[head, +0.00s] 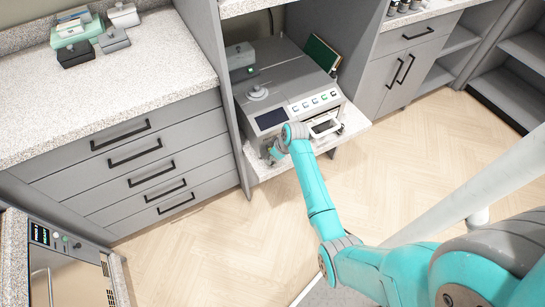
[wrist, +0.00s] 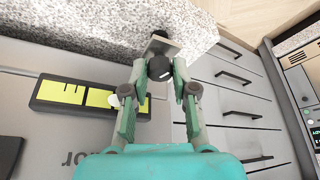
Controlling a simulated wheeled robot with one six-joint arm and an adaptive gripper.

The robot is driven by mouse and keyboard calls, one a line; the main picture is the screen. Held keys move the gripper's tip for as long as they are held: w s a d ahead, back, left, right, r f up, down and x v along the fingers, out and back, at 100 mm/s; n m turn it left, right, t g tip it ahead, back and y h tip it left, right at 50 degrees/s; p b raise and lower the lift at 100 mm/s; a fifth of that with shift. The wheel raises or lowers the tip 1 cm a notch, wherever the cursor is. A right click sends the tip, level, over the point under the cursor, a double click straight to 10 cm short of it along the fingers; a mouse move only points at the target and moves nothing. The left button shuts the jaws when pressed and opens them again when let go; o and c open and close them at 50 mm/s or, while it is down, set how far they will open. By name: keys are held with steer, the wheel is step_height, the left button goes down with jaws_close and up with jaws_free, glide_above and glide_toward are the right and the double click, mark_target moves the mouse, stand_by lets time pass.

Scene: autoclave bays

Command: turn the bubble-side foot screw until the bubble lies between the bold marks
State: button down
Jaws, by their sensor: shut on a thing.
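The grey autoclave (head: 290,88) stands in the bay, and my gripper (head: 273,152) is low at its front left corner. In the wrist view my gripper (wrist: 160,75) has its two fingers around the black round knob of the foot screw (wrist: 160,68), which bears a pale line. The fingers hide the knob's sides. The level vial (wrist: 75,93) is a yellow-green strip in a black frame with dark marks, left of the fingers. A whitish patch lies towards its right end, partly beside the finger; I cannot tell whether it is the bubble.
The speckled shelf (head: 262,172) under the autoclave ends close to my gripper. Grey drawers (head: 150,165) stand to the left, and a bay wall (head: 218,80) rises between. A green book (head: 321,53) leans behind the autoclave. The wooden floor (head: 210,255) in front is clear.

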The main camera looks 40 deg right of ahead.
steer(key=shift+m, duration=0.3)
steer(key=m, duration=0.1)
steer(key=m+h, duration=0.1)
steer(key=m, duration=0.1)
steer(key=shift+a+m+h, duration=0.2)
steer(key=shift+m+h, duration=0.1)
steer(key=m+h, duration=0.1)
steer(key=m, duration=0.3)
steer(key=shift+w+a+m+h, duration=0.1)
steer(key=shift+a+m+h, duration=0.05)
steer(key=shift+m+h, duration=0.2)
steer(key=m, duration=0.2)
steer(key=m+g+h, duration=0.1)
steer(key=m, duration=0.1)
steer(key=shift+w+m+h, duration=0.1)
steer(key=shift+m+h, duration=0.15)
steer(key=shift+a+m+g, duration=0.1)
steer(key=shift+m+g, duration=0.9)
steer(key=shift+m, duration=1)
steer(key=c, duration=1.2)
jaws_free()
steer(key=shift+h, duration=0.3)
steer(key=shift+r, duration=0.1)
